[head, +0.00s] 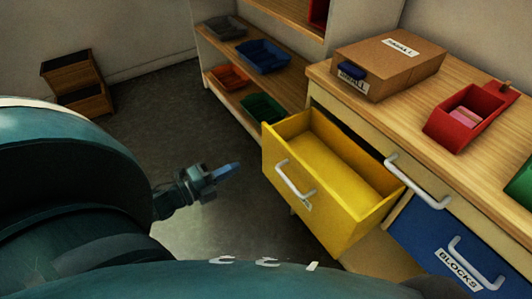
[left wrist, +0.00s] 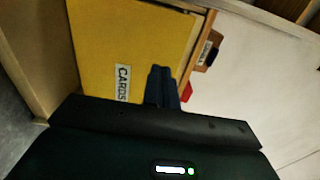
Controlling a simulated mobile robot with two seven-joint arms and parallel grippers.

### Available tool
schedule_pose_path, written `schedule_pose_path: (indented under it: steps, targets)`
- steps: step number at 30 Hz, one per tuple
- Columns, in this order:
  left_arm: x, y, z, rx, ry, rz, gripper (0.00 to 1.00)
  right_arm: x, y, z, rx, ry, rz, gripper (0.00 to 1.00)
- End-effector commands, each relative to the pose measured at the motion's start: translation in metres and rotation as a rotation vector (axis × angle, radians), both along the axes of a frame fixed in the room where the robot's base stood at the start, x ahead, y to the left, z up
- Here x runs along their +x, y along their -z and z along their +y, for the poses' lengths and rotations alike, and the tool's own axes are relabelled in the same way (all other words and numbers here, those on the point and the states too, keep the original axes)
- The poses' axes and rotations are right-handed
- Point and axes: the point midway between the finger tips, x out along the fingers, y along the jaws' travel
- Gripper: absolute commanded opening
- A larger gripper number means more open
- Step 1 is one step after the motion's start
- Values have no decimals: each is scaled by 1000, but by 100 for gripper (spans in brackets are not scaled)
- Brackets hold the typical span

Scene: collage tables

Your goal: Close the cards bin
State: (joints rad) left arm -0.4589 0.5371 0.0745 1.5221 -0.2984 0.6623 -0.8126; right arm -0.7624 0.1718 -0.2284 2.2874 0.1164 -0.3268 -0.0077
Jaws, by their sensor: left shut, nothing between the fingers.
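The cards bin is a yellow drawer (head: 330,160) pulled well out of the counter, and its inside looks empty. Its front has a white bar handle (head: 292,182). In the left wrist view a yellow panel (left wrist: 120,35) bears a white CARDS label (left wrist: 122,82). My left gripper (head: 232,170) is shut and empty, out in front of the drawer front and to its left in the head view. Its dark fingers (left wrist: 162,86) overlap the yellow panel's edge in the left wrist view; I see no clear contact. My right gripper is not in view.
A blue BLOCKS drawer (head: 425,237) sits beside the yellow one. On the counter stand a cardboard box (head: 390,62) and an open red bin (head: 455,130). Shelves with trays, including a blue one (head: 264,57), stand behind. The floor (head: 150,120) left of the drawer is clear.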

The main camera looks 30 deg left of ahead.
Motion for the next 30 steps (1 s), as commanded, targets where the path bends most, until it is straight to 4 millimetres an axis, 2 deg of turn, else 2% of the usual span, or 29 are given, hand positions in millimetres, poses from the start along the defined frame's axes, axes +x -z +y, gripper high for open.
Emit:
schedule_pose_path:
  steps: [1,6,15,20,30]
  targets:
    - [12,-1,-4,-1,0,-4,0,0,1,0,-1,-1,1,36]
    - [47,-1,-19,0,0,-3,0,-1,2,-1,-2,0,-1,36]
    - [89,0,-37,-2,-1,0,0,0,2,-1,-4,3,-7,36]
    - [97,0,-40,-1,-1,2,0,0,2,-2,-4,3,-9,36]
    - [97,0,-41,-1,-1,2,0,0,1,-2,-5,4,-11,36]
